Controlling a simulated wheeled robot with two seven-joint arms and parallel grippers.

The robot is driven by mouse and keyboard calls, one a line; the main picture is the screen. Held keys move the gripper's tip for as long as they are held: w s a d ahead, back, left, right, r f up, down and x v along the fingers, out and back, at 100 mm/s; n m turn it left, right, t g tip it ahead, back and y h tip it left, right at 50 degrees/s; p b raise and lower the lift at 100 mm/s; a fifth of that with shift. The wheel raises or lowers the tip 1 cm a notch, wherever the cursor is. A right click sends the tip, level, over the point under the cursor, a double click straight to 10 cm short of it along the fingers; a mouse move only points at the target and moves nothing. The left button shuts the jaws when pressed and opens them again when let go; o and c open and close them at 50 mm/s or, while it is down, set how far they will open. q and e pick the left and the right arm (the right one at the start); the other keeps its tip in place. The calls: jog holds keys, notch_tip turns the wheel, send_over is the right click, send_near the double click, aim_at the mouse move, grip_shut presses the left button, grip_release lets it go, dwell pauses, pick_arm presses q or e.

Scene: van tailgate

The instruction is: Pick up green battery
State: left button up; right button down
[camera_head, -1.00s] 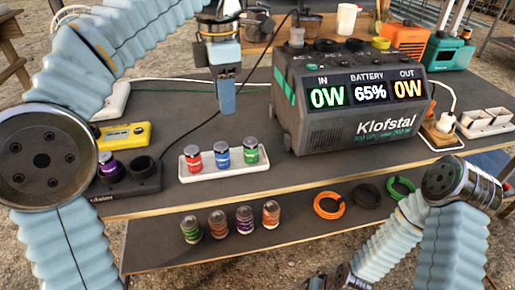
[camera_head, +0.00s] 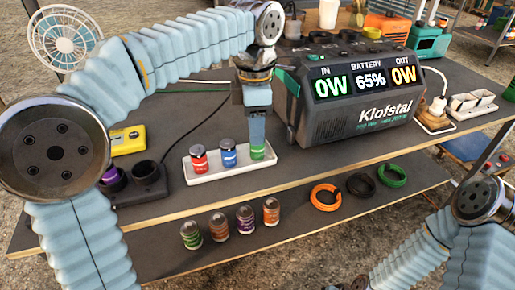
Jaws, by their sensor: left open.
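A green battery (camera_head: 257,152) stands upright at the right end of a white tray (camera_head: 232,171), next to a blue battery (camera_head: 229,154) and a red battery (camera_head: 199,159). My left gripper (camera_head: 257,140) points down right over the green battery and hides its top. Its jaws are open; I cannot tell whether they touch the battery. Another green-labelled battery (camera_head: 191,236) stands on the lower shelf.
The Klofstal power station (camera_head: 345,120) stands close to the right of the left gripper. A black charger (camera_head: 140,185) and a yellow device (camera_head: 128,140) are to the left.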

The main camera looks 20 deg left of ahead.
aim_at(257, 152)
pick_arm(q)
notch_tip(257, 152, down, 5)
jog(key=shift+f+b, duration=0.15)
jog(key=shift+b, duration=0.15)
grip_shut()
jog(key=shift+w, duration=0.1)
